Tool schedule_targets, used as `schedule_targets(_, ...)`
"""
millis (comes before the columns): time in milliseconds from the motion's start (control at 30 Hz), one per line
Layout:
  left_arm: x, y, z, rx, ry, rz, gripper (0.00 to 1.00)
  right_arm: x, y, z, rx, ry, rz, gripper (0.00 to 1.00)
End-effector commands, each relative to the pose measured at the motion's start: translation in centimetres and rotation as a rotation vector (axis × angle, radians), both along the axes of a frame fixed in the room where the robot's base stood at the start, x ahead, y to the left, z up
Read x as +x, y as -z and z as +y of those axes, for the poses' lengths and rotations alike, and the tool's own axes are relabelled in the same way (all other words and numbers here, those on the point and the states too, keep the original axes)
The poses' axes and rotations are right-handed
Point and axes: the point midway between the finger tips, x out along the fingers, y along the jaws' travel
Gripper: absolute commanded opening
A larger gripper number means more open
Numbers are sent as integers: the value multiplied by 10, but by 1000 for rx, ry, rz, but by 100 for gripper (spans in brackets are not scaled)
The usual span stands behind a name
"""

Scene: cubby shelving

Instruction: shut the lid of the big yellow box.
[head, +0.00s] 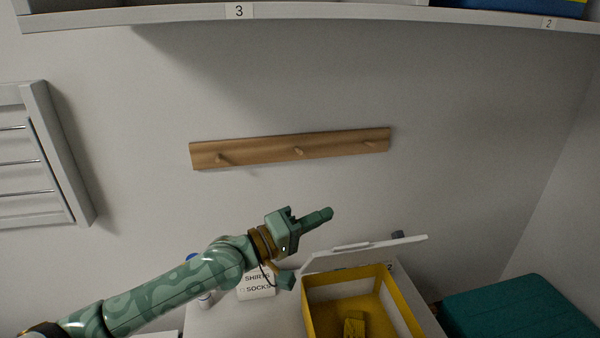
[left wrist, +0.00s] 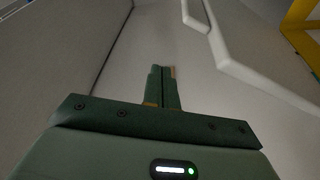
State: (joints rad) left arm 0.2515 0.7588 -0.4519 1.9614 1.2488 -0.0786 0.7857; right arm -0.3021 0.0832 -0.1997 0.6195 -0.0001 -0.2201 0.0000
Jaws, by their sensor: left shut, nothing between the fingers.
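The big yellow box (head: 308,308) stands low in the head view, its top open and a small yellow object (head: 354,325) inside. Its white lid (head: 405,241) is raised along the far side, with a handle on it. The lid also shows at the upper right of the left wrist view (left wrist: 255,78), beside a yellow part of the box (left wrist: 303,30). My left gripper (head: 328,213) is shut and empty, above and left of the lid, pointing right. Its closed fingers show in the left wrist view (left wrist: 164,72), apart from the lid. My right gripper is out of view.
A teal box (head: 520,310) is at right. A wooden peg rail (head: 290,147) is on the wall, below a shelf (head: 330,16). A grey rack (head: 60,155) hangs at left.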

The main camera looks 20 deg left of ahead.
Motion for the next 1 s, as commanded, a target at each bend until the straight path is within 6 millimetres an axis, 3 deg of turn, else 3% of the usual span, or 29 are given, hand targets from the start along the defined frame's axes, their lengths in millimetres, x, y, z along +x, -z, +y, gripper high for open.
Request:
schedule_targets(267, -53, 38, -39, 152, 3, -207, 0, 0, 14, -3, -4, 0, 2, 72)
schedule_targets(500, -91, 82, -66, 287, 3, -391, 0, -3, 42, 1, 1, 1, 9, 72)
schedule_targets(700, -116, 124, -84, 396, 3, -541, 0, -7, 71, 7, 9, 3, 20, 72)
schedule_targets(1000, -137, 179, -100, 534, 2, -729, 0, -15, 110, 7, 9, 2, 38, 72)
